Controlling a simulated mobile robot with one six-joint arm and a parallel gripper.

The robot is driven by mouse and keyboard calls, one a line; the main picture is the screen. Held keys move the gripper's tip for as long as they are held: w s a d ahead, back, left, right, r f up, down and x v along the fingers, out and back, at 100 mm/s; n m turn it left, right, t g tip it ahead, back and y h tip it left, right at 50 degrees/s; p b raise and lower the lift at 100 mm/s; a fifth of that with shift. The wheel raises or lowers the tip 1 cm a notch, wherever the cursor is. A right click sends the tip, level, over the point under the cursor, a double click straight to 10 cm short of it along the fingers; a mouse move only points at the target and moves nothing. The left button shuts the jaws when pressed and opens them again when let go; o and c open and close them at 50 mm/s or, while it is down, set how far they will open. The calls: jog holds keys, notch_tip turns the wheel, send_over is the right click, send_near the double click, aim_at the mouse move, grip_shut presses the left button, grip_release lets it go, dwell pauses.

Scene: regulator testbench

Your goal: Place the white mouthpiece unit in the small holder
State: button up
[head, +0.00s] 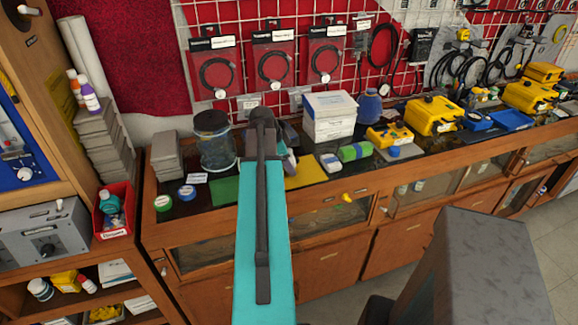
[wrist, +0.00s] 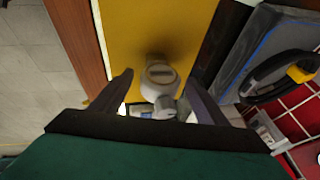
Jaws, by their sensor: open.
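In the wrist view my gripper (wrist: 160,77) is open above the yellow mat, with one dark finger on each side of a whitish rounded piece (wrist: 160,87). This piece looks like the white mouthpiece unit. It has a dark slot in its top, and gaps show between it and both fingers. Whether it stands on the mat or in something is unclear, as its lower part is hidden. I cannot pick out the small holder for certain.
The yellow mat (head: 304,174) lies on the dark counter beside a green mat (head: 224,190). A glass jar (head: 213,145) stands left of my arm.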

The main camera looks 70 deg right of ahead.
dwell(0.4)
jog(key=c, duration=1.4)
jog(key=shift+r, duration=0.1)
jog(key=shift+r+b, duration=0.75)
jog(key=shift+r, duration=0.7)
jog(key=shift+c, duration=0.2)
jog(key=shift+a+r, duration=0.15)
jog(key=shift+a, duration=0.05)
jog(key=a+r+b, duration=0.1)
jog(key=a+b, duration=1.1)
jog(key=a, duration=0.3)
jog(key=shift+s+a+r+b, duration=0.15)
jog(key=shift+s+r+b, duration=0.05)
jog(key=shift+s+b, duration=0.2)
